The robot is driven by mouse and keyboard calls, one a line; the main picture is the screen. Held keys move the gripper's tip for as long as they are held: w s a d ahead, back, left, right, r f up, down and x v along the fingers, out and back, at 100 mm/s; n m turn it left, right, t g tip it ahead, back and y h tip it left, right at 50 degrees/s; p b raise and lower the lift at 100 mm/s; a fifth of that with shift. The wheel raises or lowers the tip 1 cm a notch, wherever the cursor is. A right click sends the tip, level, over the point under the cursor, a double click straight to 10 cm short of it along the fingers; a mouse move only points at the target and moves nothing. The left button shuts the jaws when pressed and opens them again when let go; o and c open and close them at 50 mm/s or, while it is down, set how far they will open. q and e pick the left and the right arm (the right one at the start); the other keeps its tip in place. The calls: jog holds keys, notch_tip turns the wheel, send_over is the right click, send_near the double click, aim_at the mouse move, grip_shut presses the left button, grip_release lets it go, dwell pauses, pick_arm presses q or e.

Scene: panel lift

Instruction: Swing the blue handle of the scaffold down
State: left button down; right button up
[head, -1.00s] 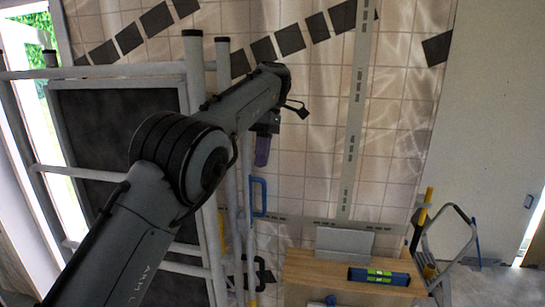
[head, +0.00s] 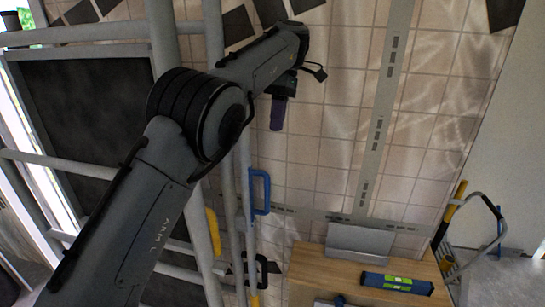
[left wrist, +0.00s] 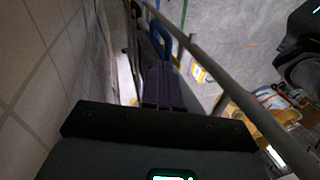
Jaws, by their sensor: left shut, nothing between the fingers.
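The blue handle (head: 267,192) is a U-shaped grip on a light upright tube of the scaffold (head: 160,60), left of centre in the head view. It sticks out to the right of the tube. My left gripper (head: 278,114), with purple fingers, points down above the handle in the picture and looks apart from it. Its fingers (left wrist: 160,85) are shut and empty in the left wrist view. There the blue handle (left wrist: 160,38) shows just beyond the fingertips; the exact gap is hard to judge. My right gripper is not in view.
A yellow handle (head: 213,232) and a black handle (head: 262,271) are on the scaffold lower down. A wooden workbench (head: 310,265) carries a blue-green spirit level (head: 398,283). A stepladder (head: 492,240) stands at right. The tiled wall (head: 330,120) is behind the gripper.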

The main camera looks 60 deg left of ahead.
pick_arm(q)
jog(key=b+x, duration=0.6)
jog(key=x, duration=0.4)
dwell(0.3)
jog(key=shift+s+b, duration=0.1)
jog(key=shift+b, duration=0.25)
